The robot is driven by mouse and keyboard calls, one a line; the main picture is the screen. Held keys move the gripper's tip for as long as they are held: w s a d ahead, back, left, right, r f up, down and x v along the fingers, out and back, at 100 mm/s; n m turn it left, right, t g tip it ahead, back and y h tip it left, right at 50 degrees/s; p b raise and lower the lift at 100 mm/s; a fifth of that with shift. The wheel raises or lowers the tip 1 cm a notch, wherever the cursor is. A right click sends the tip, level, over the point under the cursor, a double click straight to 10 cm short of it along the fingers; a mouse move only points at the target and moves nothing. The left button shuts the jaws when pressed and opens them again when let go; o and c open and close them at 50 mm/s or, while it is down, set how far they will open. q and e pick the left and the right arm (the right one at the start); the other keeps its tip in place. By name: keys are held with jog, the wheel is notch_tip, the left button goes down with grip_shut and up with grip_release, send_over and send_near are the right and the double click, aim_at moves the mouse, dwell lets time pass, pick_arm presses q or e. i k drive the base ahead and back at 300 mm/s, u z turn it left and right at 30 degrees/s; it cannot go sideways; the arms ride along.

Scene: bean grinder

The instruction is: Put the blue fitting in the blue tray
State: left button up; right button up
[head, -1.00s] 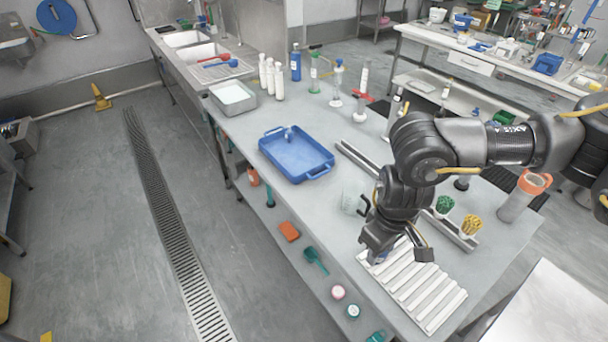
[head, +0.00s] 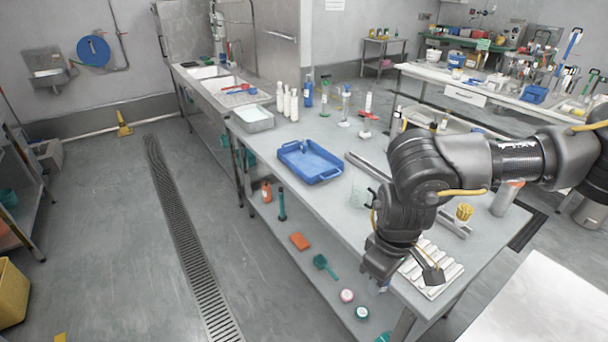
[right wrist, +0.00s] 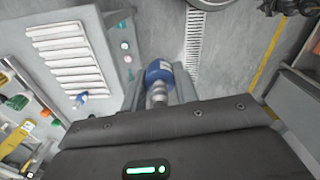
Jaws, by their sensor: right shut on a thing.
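The blue fitting (right wrist: 158,74), a blue cap on a metallic stem, is between the fingers of my right gripper (right wrist: 158,88) in the right wrist view. The gripper is shut on it. In the head view my right gripper (head: 378,270) points down beside the table's front edge, left of the white ribbed rack (head: 438,270). The fitting is mostly hidden there. The blue tray (head: 325,178) sits farther back on the table, with a small blue piece (head: 303,148) at its far side. My left gripper is not in view.
A clear mug (head: 358,197) and a long metal rail (head: 385,175) stand between my right arm and the tray. Bottles (head: 308,95) and a steel pan (head: 255,118) are behind the tray. Another small blue-and-white piece (right wrist: 80,98) lies near the rack.

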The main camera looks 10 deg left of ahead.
aim_at(307, 162)
jog(key=u, duration=0.45)
jog(key=i, duration=0.55)
jog(key=u, duration=0.9)
jog(key=i, duration=1.15)
jog(key=z, duration=0.3)
jog(key=i, duration=1.15)
jog(key=z, duration=0.7)
